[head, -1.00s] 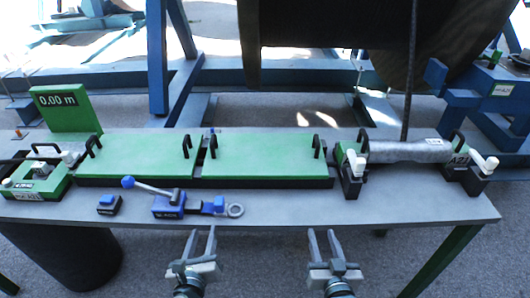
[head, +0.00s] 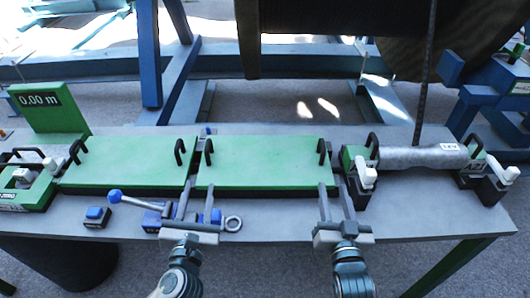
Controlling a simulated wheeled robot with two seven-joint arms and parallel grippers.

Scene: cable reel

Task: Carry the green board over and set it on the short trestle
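Two flat green boards with black handles lie side by side on the grey bench: a left board (head: 125,162) and a right board (head: 265,160). The pictures do not mark which one is meant. My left gripper (head: 200,188) is open and empty at the front left corner of the right board, partly covering the blue clamp. My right gripper (head: 334,188) is open and empty at that board's front right corner. Both stay short of the handles. No short trestle is clearly identifiable; a blue stand (head: 480,95) is cut off at the right.
A green 0.00 m display (head: 52,110) stands at the back left. A blue lever clamp (head: 152,218) and small blue block (head: 97,216) lie in front. A grey cylinder (head: 420,157) in holders sits right of the boards. A large dark reel (head: 340,15) on a blue frame stands behind.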

